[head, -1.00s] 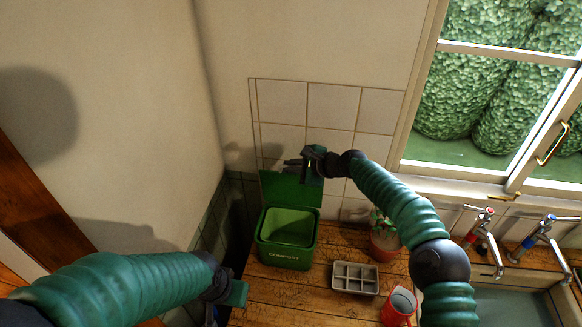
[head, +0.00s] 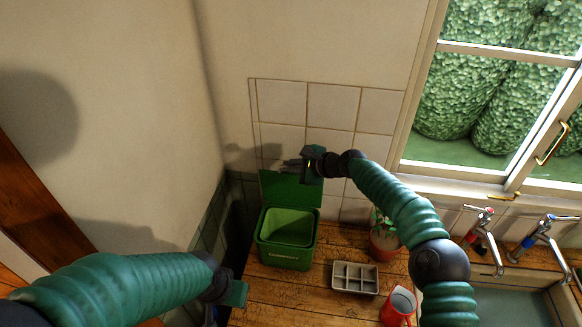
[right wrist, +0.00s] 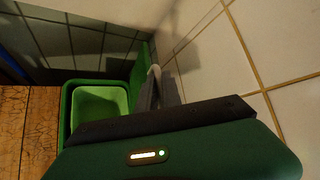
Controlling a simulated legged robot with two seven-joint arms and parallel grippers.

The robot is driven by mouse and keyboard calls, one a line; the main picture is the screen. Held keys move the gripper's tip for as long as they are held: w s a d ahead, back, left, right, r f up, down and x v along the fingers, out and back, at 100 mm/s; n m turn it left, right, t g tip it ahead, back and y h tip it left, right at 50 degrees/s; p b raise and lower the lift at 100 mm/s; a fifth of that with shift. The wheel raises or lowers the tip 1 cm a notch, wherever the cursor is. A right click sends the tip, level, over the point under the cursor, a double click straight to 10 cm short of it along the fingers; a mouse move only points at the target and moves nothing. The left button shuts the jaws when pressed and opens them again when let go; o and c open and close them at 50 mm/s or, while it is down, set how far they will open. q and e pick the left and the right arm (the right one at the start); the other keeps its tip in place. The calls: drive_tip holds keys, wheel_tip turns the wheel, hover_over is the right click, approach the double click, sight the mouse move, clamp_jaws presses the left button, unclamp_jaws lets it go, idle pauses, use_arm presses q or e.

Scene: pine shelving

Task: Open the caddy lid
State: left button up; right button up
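The green compost caddy (head: 285,257) stands on the wooden worktop near the corner, with a pale green inner bin. Its lid (head: 290,189) is swung up and back, standing roughly upright behind the opening. The caddy also shows at the left in the right wrist view (right wrist: 67,120). My right gripper (head: 290,164) is at the lid's top edge, near the tiles. Its fingers (right wrist: 158,88) look closed together, beside the lid, with nothing clearly held. My left gripper (head: 238,293) is low, in front and left of the caddy, apart from it; its fingers are not clear.
Taps (head: 482,238) and a sink (head: 512,306) are further right. Tiled wall (head: 334,106) lies close behind the right gripper.

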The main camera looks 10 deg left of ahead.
drive_tip(key=o, duration=0.4)
drive_tip(key=shift+s+f, duration=0.1)
drive_tip(key=shift+s, duration=0.05)
drive_tip(key=shift+w+d+r+p, duration=0.15)
drive_tip(key=shift+d+r+p, duration=0.15)
drive_tip(key=shift+r, duration=0.25)
drive_tip(key=shift+w+d+r+p, duration=0.2)
drive_tip(key=shift+d+r, duration=0.2)
drive_tip(key=shift+r, duration=0.15)
drive_tip(key=shift+s+d+r+p, duration=0.2)
drive_tip(key=shift+d+r+p, duration=0.25)
drive_tip(key=shift+d+r, duration=0.75)
drive_tip(key=shift+d+r+p, duration=0.3)
drive_tip(key=shift+d+r, duration=0.15)
drive_tip(key=shift+d, duration=0.15)
drive_tip(key=shift+w+d+r+p, duration=0.15)
drive_tip(key=shift+d+r+p, duration=0.25)
drive_tip(key=shift+d+r, duration=0.25)
drive_tip(key=d+r+p, duration=0.5)
drive_tip(key=d+r, duration=0.2)
drive_tip(key=shift+d+r, duration=0.15)
